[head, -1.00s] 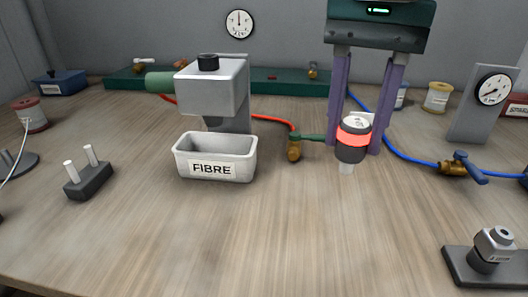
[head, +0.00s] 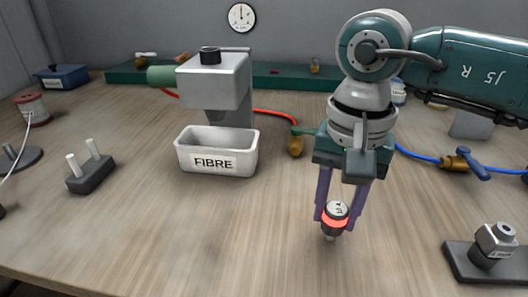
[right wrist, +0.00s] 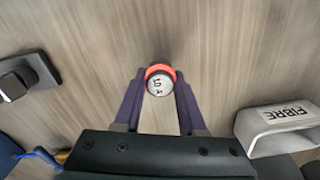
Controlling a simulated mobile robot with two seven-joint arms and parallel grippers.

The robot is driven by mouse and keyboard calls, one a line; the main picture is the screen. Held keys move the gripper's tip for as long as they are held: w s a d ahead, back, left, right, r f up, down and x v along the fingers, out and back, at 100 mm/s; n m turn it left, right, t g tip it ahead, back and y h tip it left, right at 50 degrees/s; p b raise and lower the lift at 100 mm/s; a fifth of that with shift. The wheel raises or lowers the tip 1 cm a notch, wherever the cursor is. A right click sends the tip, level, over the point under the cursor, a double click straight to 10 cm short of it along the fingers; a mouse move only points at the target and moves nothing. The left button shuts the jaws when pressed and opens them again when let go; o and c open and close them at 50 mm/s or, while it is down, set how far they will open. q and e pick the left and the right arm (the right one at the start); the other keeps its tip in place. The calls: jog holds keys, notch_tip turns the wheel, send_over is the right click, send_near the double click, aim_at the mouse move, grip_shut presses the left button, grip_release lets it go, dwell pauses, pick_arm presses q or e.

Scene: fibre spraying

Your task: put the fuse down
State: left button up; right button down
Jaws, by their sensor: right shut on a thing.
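The fuse (head: 335,217) is a small dark cylinder with a bright red-orange band, a pale marked cap and a narrow lower tip. My right gripper (head: 338,212) is shut on it, with a purple finger on each side. The fuse is upright or slightly tilted, low over the bare wood in front of the gripper; I cannot tell whether its tip touches the table. In the right wrist view the fuse's cap (right wrist: 159,84) shows between the fingertips (right wrist: 159,82). My left gripper is not in view.
A white FIBRE bin (head: 216,151) stands under a grey dispenser (head: 213,82) left of centre. A black base with a grey fitting (head: 494,245) is at the right front. A two-pin block (head: 90,171) is at left. The front middle table is clear.

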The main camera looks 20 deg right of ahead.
jog(key=shift+f, duration=0.1)
jog(key=shift+f+b, duration=0.15)
jog(key=shift+b, duration=0.15)
jog(key=shift+c, duration=2.4)
grip_release()
